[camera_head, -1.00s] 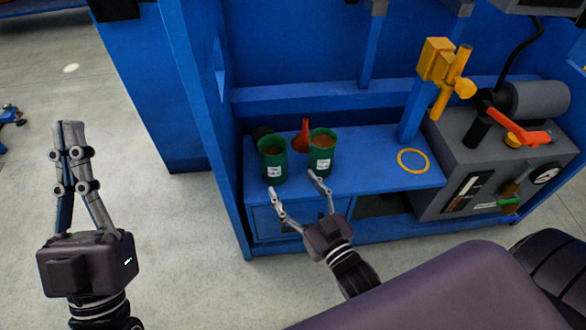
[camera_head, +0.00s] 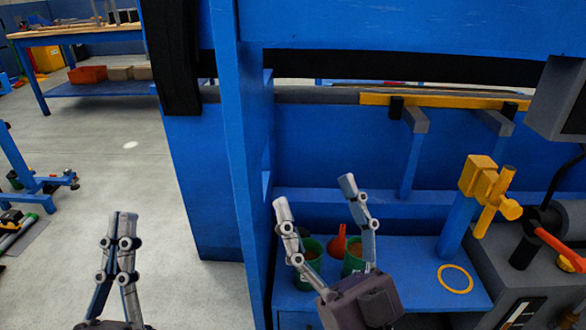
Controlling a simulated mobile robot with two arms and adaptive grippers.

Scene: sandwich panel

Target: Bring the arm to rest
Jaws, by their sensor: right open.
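My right gripper (camera_head: 314,192) is open and empty, its two fingers spread and pointing up in front of the blue workbench (camera_head: 415,262). It partly covers two green cups behind it, the left cup (camera_head: 310,262) and the right cup (camera_head: 352,262). Both have brown contents. I cannot tell its exact distance from the cups, but nothing is between its fingers. My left gripper (camera_head: 123,215) is at the lower left over the grey floor, its fingers together and holding nothing visible.
A red funnel-like piece (camera_head: 338,241) stands between the cups. A yellow ring (camera_head: 455,279) marks the bench top. A yellow valve-like fixture (camera_head: 487,185) and grey machine stand at the right. A blue upright post (camera_head: 243,150) is left of my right gripper.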

